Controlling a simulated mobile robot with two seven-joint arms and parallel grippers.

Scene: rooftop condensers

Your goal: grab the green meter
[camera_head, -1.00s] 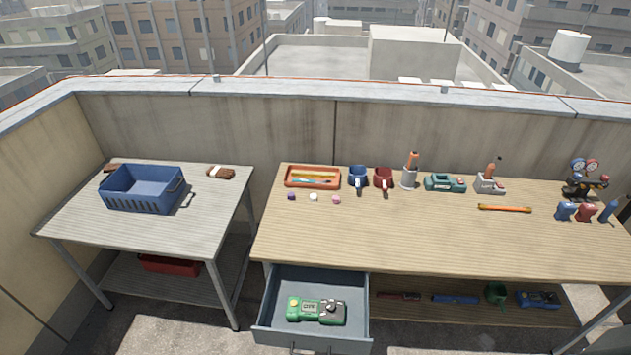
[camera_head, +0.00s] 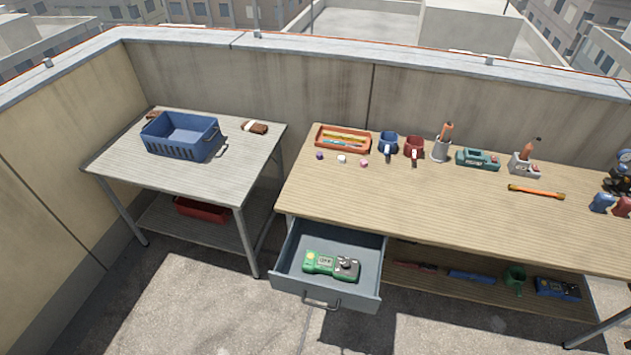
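The green meter (camera_head: 331,265) lies flat in the open grey drawer (camera_head: 350,293) under the left end of the wooden workbench (camera_head: 440,214). It has a small display and a dark grey part at its right end. The drawer is pulled out toward me, with its handle on the front face. Neither of my grippers shows in the head view.
A blue crate (camera_head: 181,136) stands on the grey side table (camera_head: 215,183) at the left, with a red tray (camera_head: 203,210) on the shelf below. The floor before the drawer is clear.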

